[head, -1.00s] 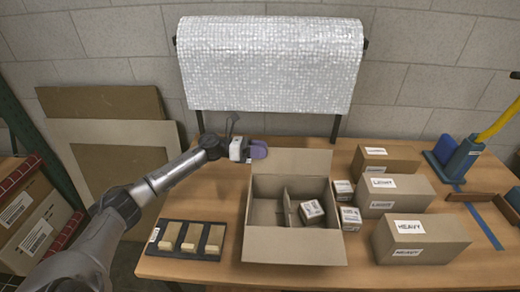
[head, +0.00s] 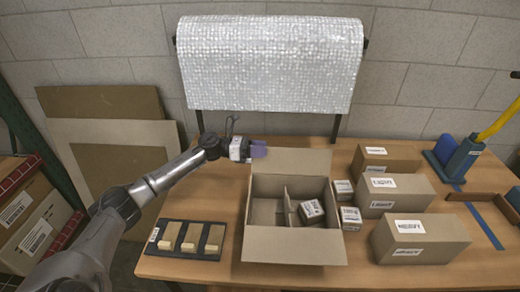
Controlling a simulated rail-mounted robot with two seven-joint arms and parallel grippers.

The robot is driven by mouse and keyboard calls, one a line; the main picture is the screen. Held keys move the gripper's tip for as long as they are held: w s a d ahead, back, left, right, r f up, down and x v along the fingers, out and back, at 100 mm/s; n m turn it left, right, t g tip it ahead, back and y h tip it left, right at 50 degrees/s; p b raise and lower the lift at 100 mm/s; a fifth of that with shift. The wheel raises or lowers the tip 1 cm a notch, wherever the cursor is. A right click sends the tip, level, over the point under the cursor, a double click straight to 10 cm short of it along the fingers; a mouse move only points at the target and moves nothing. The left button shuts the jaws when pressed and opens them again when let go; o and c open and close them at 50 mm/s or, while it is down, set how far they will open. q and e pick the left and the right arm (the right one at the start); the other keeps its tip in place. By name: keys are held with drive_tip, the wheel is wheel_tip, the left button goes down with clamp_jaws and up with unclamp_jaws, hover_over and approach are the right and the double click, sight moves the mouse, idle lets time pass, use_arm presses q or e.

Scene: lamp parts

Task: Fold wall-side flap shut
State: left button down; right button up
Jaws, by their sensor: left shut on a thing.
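The open carton (head: 295,246) stands on the table with its top open. Its wall-side flap (head: 295,161) lies folded outward towards the wall. The near flap also hangs outward. My left gripper (head: 258,149) has purple fingers and is at the far left corner of the wall-side flap. It is shut on the flap there; the fingers hide the exact contact. Inside the carton are a divider (head: 290,208) and a small labelled box (head: 311,211). My right gripper is not in view.
Labelled cartons (head: 420,239) and small boxes stand right of the open carton. A black tray (head: 182,254) with tan blocks lies at the left. A silver bubble-wrap roll (head: 270,62) stands behind. A blue tool (head: 462,158) with a yellow handle is far right.

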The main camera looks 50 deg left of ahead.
sight(259, 169)
use_arm(q)
drive_tip(key=d+m+b, duration=0.1)
drive_tip(key=b, duration=0.1)
drive_tip(key=s+d+m+b, duration=0.1)
drive_tip(key=m+b, duration=0.1)
drive_tip(key=s+m+b, duration=0.1)
drive_tip(key=m+b, duration=0.1)
drive_tip(key=shift+s+d+r+b, duration=0.15)
drive_tip(key=shift+d+r+b, duration=0.15)
drive_tip(key=shift+d, duration=0.1)
drive_tip(key=shift+s+d+r+m+b, duration=0.1)
drive_tip(key=shift+s+d+m+b, duration=0.3)
drive_tip(key=shift+m+b, duration=0.55)
drive_tip(key=c, duration=0.8)
unclamp_jaws()
drive_tip(key=shift+r, duration=0.1)
drive_tip(key=shift+o, duration=0.2)
drive_tip(key=p+v, duration=0.1)
drive_tip(key=v, duration=1.2)
drive_tip(key=shift+s+a, duration=0.25)
